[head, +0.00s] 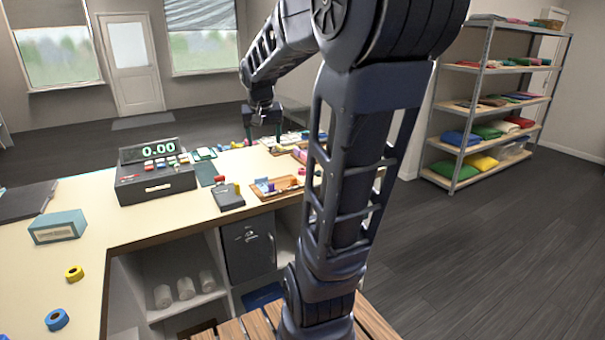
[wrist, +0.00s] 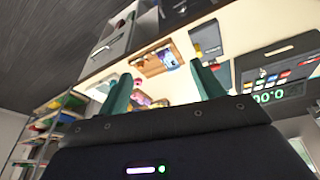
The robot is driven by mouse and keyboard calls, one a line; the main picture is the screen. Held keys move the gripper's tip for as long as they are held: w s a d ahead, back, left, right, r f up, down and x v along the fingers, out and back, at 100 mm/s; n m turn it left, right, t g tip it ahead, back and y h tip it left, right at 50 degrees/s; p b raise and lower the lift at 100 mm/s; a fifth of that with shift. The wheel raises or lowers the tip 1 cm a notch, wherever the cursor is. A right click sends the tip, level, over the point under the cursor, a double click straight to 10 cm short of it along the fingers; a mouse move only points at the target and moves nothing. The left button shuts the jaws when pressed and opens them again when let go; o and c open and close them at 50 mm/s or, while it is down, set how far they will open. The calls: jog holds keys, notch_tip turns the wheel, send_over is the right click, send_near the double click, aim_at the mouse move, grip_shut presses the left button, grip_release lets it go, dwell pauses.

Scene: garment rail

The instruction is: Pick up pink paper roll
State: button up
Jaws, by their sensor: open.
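My gripper (head: 263,138) is open and empty above the far part of the counter in the head view. Its two green fingers (wrist: 161,70) stand wide apart in the wrist view. A small pink roll-like thing (wrist: 142,99) shows between the fingers, nearer the left one, on the counter among other small items. It is small and blurred, so I cannot be sure it is the pink paper roll. In the head view a pink spot (head: 302,171) shows by the tray, partly beside my arm, which hides much of that area.
A cash register (head: 155,183) stands on the counter (head: 150,222), with a dark card reader (head: 228,198) and a wooden tray (head: 265,193) to its right. A yellow roll (head: 74,273) and a blue roll (head: 57,319) lie at the near left. Shelves (head: 480,105) stand at right.

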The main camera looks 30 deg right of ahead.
jog(key=w+d+f+m, duration=0.2)
jog(key=w+d, duration=0.3)
jog(key=w, duration=0.5)
jog(key=m+g, duration=0.2)
jog(key=m, duration=0.4)
send_over(302, 169)
jog(key=s+a, duration=0.1)
notch_tip(302, 169, down, 18)
jog(key=f, duration=0.7)
jog(key=d+f, duration=0.1)
jog(key=f, duration=0.2)
jog(key=shift+w+f, duration=0.2)
jog(key=shift+w, duration=0.1)
jog(key=c, duration=1.1)
